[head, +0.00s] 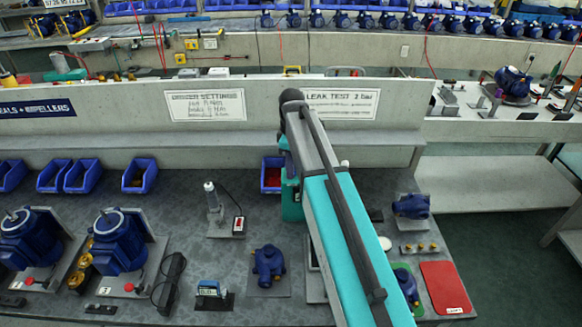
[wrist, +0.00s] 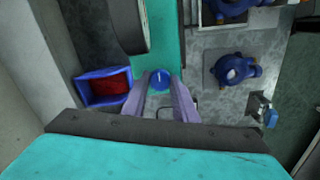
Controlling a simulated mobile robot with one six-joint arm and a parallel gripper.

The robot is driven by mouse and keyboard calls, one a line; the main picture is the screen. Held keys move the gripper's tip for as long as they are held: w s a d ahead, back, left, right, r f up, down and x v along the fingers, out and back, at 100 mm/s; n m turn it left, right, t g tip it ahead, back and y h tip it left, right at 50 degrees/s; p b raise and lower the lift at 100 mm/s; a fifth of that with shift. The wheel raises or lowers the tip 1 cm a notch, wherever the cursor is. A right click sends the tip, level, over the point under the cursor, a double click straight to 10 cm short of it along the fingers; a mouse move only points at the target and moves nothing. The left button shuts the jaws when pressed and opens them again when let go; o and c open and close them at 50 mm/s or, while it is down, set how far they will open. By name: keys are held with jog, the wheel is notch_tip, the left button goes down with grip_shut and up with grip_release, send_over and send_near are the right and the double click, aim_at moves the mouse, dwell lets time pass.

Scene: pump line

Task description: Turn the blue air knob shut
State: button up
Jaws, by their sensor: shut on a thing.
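The blue air knob (wrist: 160,79) is in the wrist view, on the front of a teal unit (wrist: 163,61). My gripper (wrist: 160,86) has one finger on each side of the knob and is shut on it. The knob's lower part and its turned position are hard to make out. In the head view the teal unit (head: 291,202) shows only in part behind my arm. The knob and my fingertips are hidden there.
A blue bin with red contents (wrist: 103,88) stands close left of my fingers. A blue pump (wrist: 235,71) lies to the right. In the head view, motors (head: 118,242) stand on the left bench and a red mat (head: 445,287) lies at right.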

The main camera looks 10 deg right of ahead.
jog(key=shift+m, duration=0.3)
jog(key=m, duration=1.2)
jog(key=shift+m, duration=0.4)
jog(key=shift+w+r+m, duration=0.1)
jog(key=shift+m, duration=2.1)
jog(key=o, duration=1)
jog(key=shift+o, duration=0.2)
